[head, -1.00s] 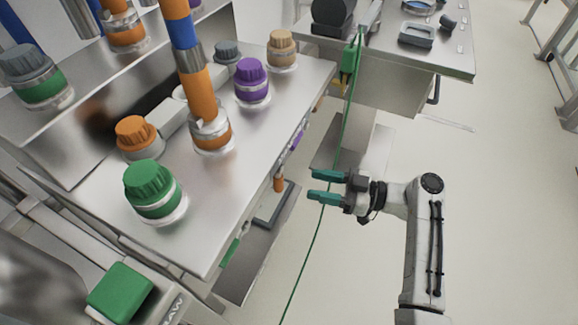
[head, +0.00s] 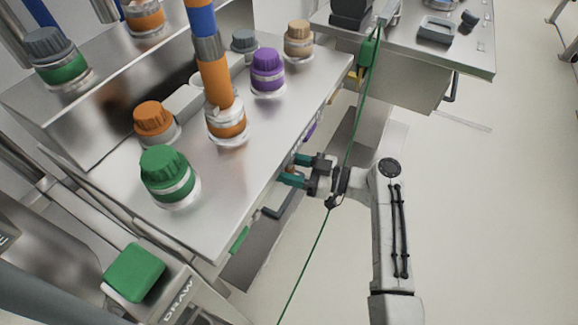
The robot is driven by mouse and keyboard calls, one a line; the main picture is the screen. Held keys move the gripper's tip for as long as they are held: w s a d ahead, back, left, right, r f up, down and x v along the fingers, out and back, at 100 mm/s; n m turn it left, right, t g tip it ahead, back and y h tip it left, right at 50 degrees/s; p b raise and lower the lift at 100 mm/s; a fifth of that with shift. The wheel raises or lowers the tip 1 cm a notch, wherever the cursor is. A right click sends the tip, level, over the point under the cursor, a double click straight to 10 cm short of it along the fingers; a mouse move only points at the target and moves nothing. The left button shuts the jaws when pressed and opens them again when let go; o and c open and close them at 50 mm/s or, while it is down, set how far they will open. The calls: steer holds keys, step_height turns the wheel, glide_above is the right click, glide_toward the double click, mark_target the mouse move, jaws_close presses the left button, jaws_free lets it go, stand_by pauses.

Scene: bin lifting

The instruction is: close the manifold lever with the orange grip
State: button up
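The orange-grip lever (head: 291,169) is below the front edge of the metal bench, in the head view. Only a small orange-brown patch of it shows between the fingers; the rest is hidden, so its angle cannot be told. My gripper (head: 289,168) is at the bench's front edge with its two teal fingers apart. The fingers point left and lie on either side of the orange patch. Whether they touch it cannot be told.
Purple (head: 310,131) and green (head: 239,239) lever grips sit along the same edge. Capped fittings, such as the green cap (head: 166,172), stand on the bench (head: 225,190). A green cord (head: 318,247) hangs close to my gripper. Open floor (head: 460,220) is to the right.

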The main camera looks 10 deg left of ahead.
steer(key=shift+c, duration=0.2)
jaws_close()
